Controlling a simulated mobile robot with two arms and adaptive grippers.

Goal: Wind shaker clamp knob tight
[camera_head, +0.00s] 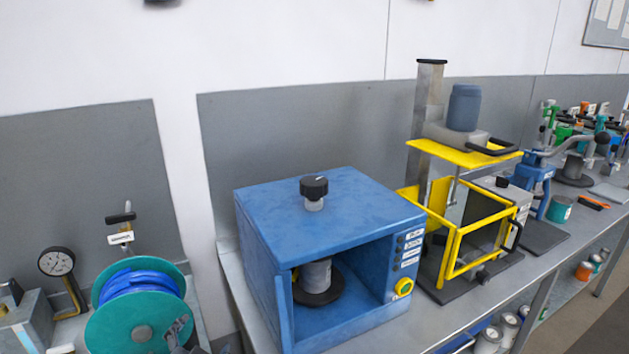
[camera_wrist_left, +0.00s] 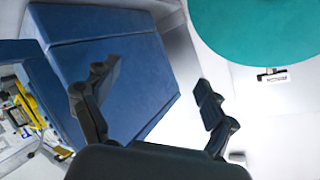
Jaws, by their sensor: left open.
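The shaker is a blue box (camera_head: 330,215) on the bench, with a black clamp knob (camera_head: 314,188) on a short light stem on its top. Its open front shows a grey can (camera_head: 317,275) on a dark round plate. In the head view my left gripper (camera_head: 180,330) is low at the left, in front of the teal reel and apart from the knob. In the left wrist view the gripper (camera_wrist_left: 156,83) has its fingers spread with nothing between them. Blue panels of the box (camera_wrist_left: 110,75) lie beyond them; the knob does not show there. My right gripper is out of view.
A teal reel (camera_head: 110,320) with blue hose and a pressure gauge (camera_head: 57,262) stand left of the shaker. A yellow-framed machine (camera_head: 460,155) stands close on its right. A grey backboard (camera_head: 300,130) rises behind. The space above the knob is clear.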

